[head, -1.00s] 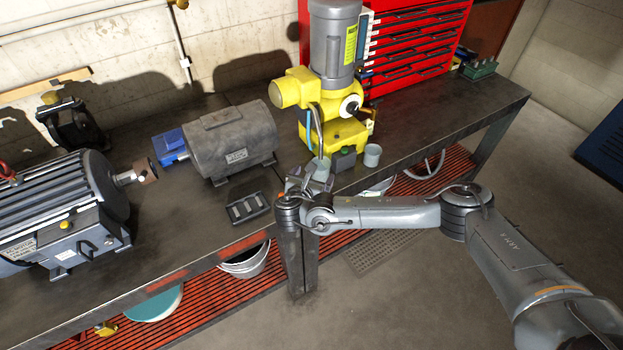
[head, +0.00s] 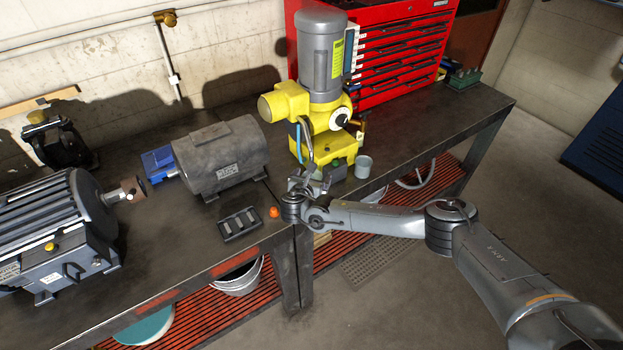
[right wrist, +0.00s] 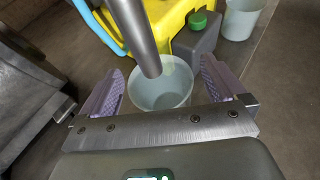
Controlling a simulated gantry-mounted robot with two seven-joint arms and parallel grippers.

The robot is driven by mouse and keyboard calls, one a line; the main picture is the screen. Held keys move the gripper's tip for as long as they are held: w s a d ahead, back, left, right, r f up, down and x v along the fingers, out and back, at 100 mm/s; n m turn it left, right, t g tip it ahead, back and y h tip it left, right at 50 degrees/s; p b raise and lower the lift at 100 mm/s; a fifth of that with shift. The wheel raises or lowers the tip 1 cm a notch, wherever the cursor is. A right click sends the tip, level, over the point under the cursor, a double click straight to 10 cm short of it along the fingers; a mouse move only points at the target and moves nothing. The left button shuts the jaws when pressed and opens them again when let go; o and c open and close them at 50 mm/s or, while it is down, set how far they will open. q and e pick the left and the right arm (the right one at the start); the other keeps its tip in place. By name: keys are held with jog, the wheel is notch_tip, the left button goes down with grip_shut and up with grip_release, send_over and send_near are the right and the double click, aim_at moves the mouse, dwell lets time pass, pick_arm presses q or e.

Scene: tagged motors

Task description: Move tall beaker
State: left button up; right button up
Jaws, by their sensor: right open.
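A pale grey beaker (right wrist: 160,92) stands under the metal spout (right wrist: 136,38) of the yellow machine in the right wrist view. In the head view it is largely hidden by my right gripper (head: 311,182). A second grey beaker (head: 363,166) stands to the right of the machine and also shows in the right wrist view (right wrist: 241,20). I cannot tell for certain which beaker is the tall one. My right gripper is open, with its fingers (right wrist: 162,74) on either side of the spout beaker. Contact is not visible. My left gripper is not in view.
The yellow machine (head: 286,103) with its grey motor stands close behind the gripper. A black tray (head: 238,223) and an orange cap (head: 273,212) lie to the left. A grey motor (head: 220,157) and a red tool chest (head: 405,55) stand farther back. The right end of the bench (head: 440,125) is mostly clear.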

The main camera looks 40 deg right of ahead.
jog(key=c, duration=1)
jog(key=shift+s+a+r+p, duration=0.1)
jog(key=shift+s+a+p, duration=0.2)
jog(key=shift+s+p, duration=0.1)
jog(key=shift+c, duration=0.2)
jog(key=shift+s+a, duration=0.3)
jog(key=o, duration=1.1)
